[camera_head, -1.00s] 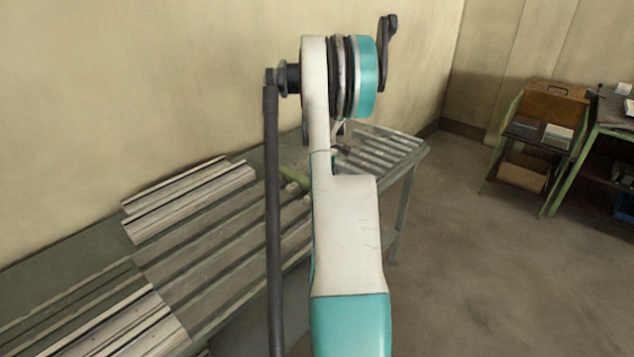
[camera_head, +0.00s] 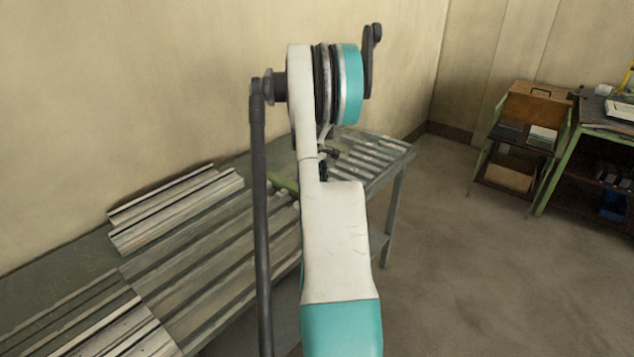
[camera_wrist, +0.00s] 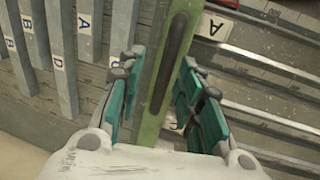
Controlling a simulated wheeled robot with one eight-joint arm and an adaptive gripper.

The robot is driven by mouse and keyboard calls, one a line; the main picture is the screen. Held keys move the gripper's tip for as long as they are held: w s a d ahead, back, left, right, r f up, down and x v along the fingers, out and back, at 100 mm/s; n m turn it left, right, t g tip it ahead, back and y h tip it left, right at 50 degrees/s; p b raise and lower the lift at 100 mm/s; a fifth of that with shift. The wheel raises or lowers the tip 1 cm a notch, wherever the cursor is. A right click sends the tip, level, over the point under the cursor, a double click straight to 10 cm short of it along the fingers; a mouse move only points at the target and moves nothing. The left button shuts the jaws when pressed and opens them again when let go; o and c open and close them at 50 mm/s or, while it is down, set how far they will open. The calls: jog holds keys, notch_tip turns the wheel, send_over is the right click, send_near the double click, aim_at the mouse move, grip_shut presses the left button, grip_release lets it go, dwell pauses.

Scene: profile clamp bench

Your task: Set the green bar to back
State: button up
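The green bar (camera_wrist: 172,60), with a long dark strip along it, runs upright through the middle of the wrist view. My gripper (camera_wrist: 162,68) has its teal-padded fingers apart, one on each side of the bar, with narrow gaps appearing between pads and bar. In the head view a short piece of the green bar (camera_head: 284,184) shows on the bench, left of my arm; the rest is hidden. My gripper is hidden behind my arm there.
The grey bench (camera_head: 60,262) stands along the wall and carries pale metal profiles (camera_head: 178,210). A shelf (camera_head: 515,150) stands across open floor.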

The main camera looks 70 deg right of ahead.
notch_tip(320, 180, up, 11)
jog(key=a, duration=0.2)
jog(key=shift+w+a+r, duration=0.15)
jog(key=shift+w+r, duration=0.05)
jog(key=shift+w, duration=0.1)
jog(key=shift+w, duration=0.15)
